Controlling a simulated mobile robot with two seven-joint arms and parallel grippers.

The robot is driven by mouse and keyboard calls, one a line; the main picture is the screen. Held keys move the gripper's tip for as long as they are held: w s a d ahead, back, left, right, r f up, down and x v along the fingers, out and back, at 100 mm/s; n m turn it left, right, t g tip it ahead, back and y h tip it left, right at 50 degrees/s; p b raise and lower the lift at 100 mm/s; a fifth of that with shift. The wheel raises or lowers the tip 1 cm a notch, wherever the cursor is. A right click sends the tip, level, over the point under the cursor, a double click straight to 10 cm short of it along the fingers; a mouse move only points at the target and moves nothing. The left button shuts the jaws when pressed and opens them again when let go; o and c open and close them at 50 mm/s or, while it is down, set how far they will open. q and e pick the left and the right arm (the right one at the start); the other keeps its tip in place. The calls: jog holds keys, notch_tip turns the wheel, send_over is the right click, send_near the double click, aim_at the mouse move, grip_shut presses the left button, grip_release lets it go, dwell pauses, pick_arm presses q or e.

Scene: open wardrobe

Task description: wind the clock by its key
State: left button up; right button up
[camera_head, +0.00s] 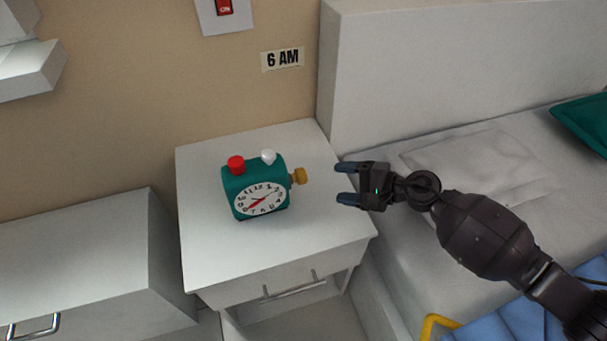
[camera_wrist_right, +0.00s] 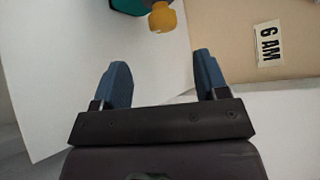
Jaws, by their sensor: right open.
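A teal alarm clock (camera_head: 256,187) stands on a white nightstand (camera_head: 207,247), its white dial facing the front. A yellow key (camera_head: 299,176) sticks out of its right side. A red button and a white button are on its top. My right gripper (camera_head: 346,184) is open and empty, to the right of the key and apart from it. In the right wrist view the open fingers (camera_wrist_right: 160,80) point toward the key (camera_wrist_right: 162,17), with a gap between. Only a corner of the clock (camera_wrist_right: 127,5) shows there. My left gripper is not in view.
A "6 AM" label (camera_head: 282,59) and a red switch (camera_head: 224,7) are on the wall behind. A bed (camera_head: 470,160) with a white headboard lies at right, under my right arm. A white cabinet (camera_head: 90,250) stands at left. The nightstand top around the clock is clear.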

aim_at(303, 176)
jog(key=shift+n, duration=0.4)
jog(key=x, duration=0.9)
jog(key=shift+w+f+b, duration=0.1)
jog(key=shift+w+b, duration=0.2)
jog(key=shift+b, duration=0.1)
jog(key=shift+w+a+f, duration=0.15)
jog(key=shift+w+a, duration=0.1)
jog(key=shift+a, duration=0.45)
jog(key=c, duration=0.9)
